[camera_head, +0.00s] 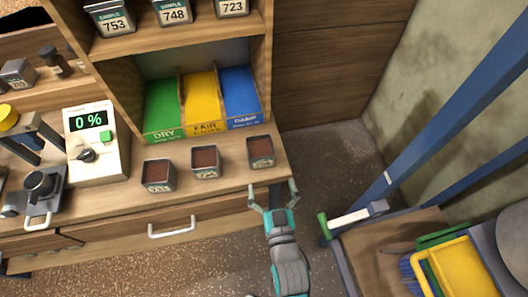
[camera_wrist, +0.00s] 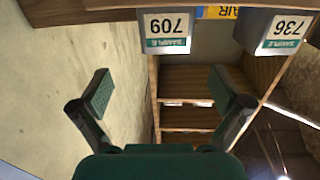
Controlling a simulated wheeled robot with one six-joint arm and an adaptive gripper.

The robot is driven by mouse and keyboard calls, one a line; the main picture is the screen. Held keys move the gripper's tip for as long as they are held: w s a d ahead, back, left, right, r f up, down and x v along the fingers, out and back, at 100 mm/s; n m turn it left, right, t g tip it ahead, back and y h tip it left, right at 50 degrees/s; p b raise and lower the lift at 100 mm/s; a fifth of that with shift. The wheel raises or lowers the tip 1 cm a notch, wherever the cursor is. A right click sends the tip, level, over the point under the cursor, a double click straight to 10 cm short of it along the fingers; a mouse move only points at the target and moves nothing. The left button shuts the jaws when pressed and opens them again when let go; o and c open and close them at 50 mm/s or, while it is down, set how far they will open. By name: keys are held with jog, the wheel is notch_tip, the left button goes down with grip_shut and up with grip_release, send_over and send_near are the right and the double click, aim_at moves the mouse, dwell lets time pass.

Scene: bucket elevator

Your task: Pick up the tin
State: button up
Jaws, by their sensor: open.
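Three open square tins with reddish-brown contents stand in a row on the bench top: a left tin (camera_head: 158,175), a middle tin (camera_head: 206,161) and a right tin (camera_head: 261,152). My gripper (camera_head: 271,191) is open and empty just past the bench's front edge, nearest the right tin and apart from it. In the wrist view, my gripper's fingers (camera_wrist: 160,90) are spread with nothing between them. Two tins with upside-down sample labels show beyond them: one (camera_wrist: 166,31) that seems to read 709, and another (camera_wrist: 272,31) that seems to read 736.
Green (camera_head: 162,105), yellow (camera_head: 203,100) and blue (camera_head: 240,95) sloped bins stand behind the tins. More labelled tins (camera_head: 173,12) sit on the shelf above. A meter (camera_head: 95,140) reading 0 % stands at left. A yellow crate (camera_head: 462,268) and blue frame are at right.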

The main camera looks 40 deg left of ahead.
aim_at(261, 159)
jog(key=shift+g, duration=0.3)
jog(key=x, duration=0.4)
jog(key=s+a+x, duration=0.1)
jog(key=x, duration=0.1)
jog(key=shift+w+r, duration=0.1)
jog(key=shift+r, duration=0.3)
jog(key=x, duration=0.3)
jog(key=r+x, duration=0.1)
jog(key=shift+w+a, duration=0.15)
jog(key=shift+w, duration=0.3)
jog(key=shift+w+a+f, duration=0.1)
jog(key=shift+w+a, duration=0.3)
jog(key=shift+a, duration=0.05)
jog(key=c, duration=1.3)
